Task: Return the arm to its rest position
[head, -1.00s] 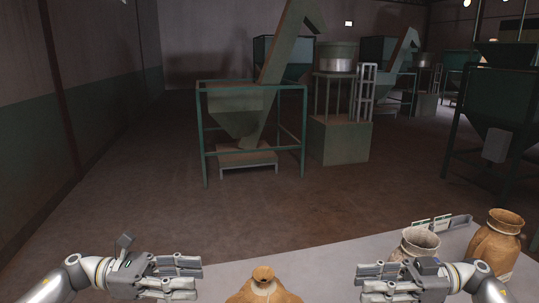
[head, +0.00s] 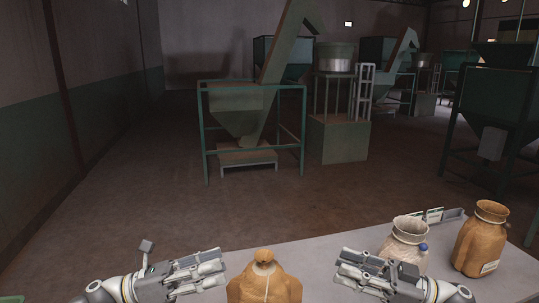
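My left gripper (head: 222,268) is at the lower left, its fingers pointing right and spread apart with nothing between them. My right gripper (head: 342,268) is at the lower middle right, its fingers pointing left, also spread and empty. A tied brown sack (head: 264,285) stands between the two grippers, apart from both as far as the view shows. My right arm's wrist is in front of a pale open sack's lower part (head: 408,238).
The sacks stand on a light grey table (head: 320,248). Another brown sack (head: 481,235) with a label stands at its right. A low rack (head: 440,215) is at the far edge. Beyond are a green-framed hopper (head: 240,110) and open floor.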

